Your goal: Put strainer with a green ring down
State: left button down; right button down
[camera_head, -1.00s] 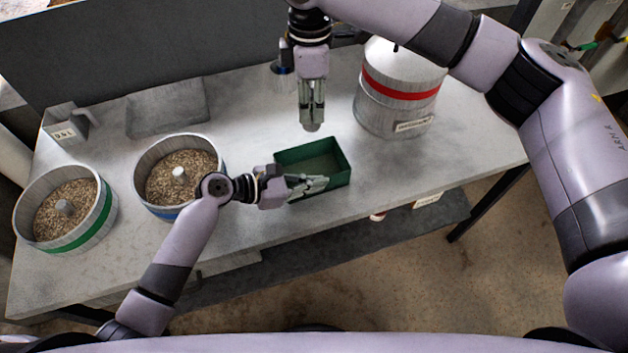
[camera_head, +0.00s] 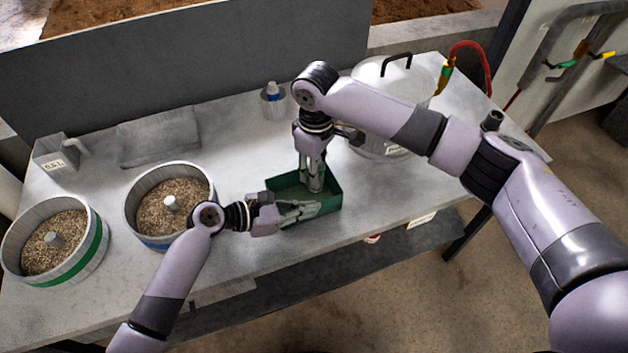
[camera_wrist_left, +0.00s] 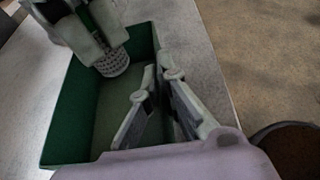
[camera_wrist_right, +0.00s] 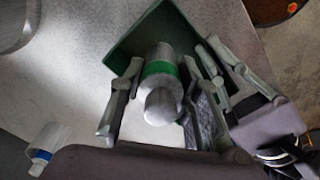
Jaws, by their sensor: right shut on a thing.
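The strainer with a green ring (camera_wrist_right: 162,72) is a small metal cylinder held upright between the fingers of my right gripper (camera_wrist_right: 160,98). Its perforated end (camera_wrist_left: 113,64) shows in the left wrist view, inside the outline of the green tray (camera_wrist_left: 62,115). In the head view my right gripper (camera_head: 312,182) points down into the tray (camera_head: 332,202). I cannot tell whether the strainer touches the tray floor.
Two round grain bins, one green-banded (camera_head: 88,252) and one blue-banded (camera_head: 140,226), stand left. A blue-ringed strainer (camera_head: 272,92) stands behind the tray. A lidded pot (camera_head: 385,82) stands back right, partly behind my right arm. Bare tabletop (camera_head: 235,150) lies left of the tray.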

jog(key=shift+f, duration=2.35)
jog(key=shift+f, duration=0.1)
jog(key=c, duration=1.5)
grip_release()
notch_tip(320, 180, up, 12)
jog(key=shift+r, duration=0.1)
pick_arm(q)
jog(key=c, duration=2.3)
grip_release()
